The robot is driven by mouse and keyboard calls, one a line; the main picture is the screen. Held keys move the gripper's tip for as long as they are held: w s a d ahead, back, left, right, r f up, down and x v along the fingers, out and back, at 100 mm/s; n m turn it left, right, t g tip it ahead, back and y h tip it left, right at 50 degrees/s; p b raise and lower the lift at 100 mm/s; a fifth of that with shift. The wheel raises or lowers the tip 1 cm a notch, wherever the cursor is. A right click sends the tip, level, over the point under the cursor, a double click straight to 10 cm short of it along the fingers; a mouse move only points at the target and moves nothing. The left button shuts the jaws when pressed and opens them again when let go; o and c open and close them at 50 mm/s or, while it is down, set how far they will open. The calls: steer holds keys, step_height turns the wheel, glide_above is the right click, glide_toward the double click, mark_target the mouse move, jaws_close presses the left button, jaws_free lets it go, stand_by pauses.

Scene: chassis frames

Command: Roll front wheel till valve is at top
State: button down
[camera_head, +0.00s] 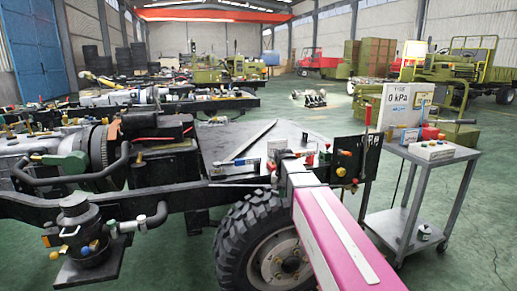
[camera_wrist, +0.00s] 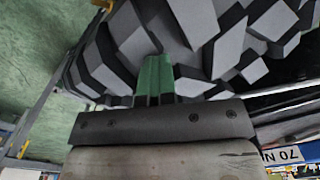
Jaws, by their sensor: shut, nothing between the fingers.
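The front wheel has a black, chunky-treaded tyre (camera_head: 236,240) and a pale grey rim (camera_head: 275,262). It stands under the chassis frame at the lower middle of the head view, and my pink arm covers its right part. I cannot make out the valve in either view. In the wrist view the tyre tread (camera_wrist: 215,40) fills the top. My gripper (camera_wrist: 155,64) has green fingers that are shut together with nothing between them. The fingertips are right at the tread blocks; I cannot tell whether they touch. In the head view the fingers are hidden behind my arm's end.
The dark chassis rail (camera_head: 225,194) runs above the wheel. A black panel (camera_head: 345,150) with valves stands right of my arm's end. Green floor is open at the lower right.

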mark_target(276, 200)
steer(key=shift+s+a+f, duration=0.1)
steer(key=shift+f, duration=0.2)
steer(key=shift+s+a+f, duration=0.1)
steer(key=shift+s+a, duration=0.15)
steer(key=shift+a, duration=0.4)
steer(key=shift+s+a, duration=0.2)
steer(key=shift+a, duration=0.45)
step_height(276, 200, up, 8)
steer(key=shift+w, duration=0.15)
stand_by(1.0)
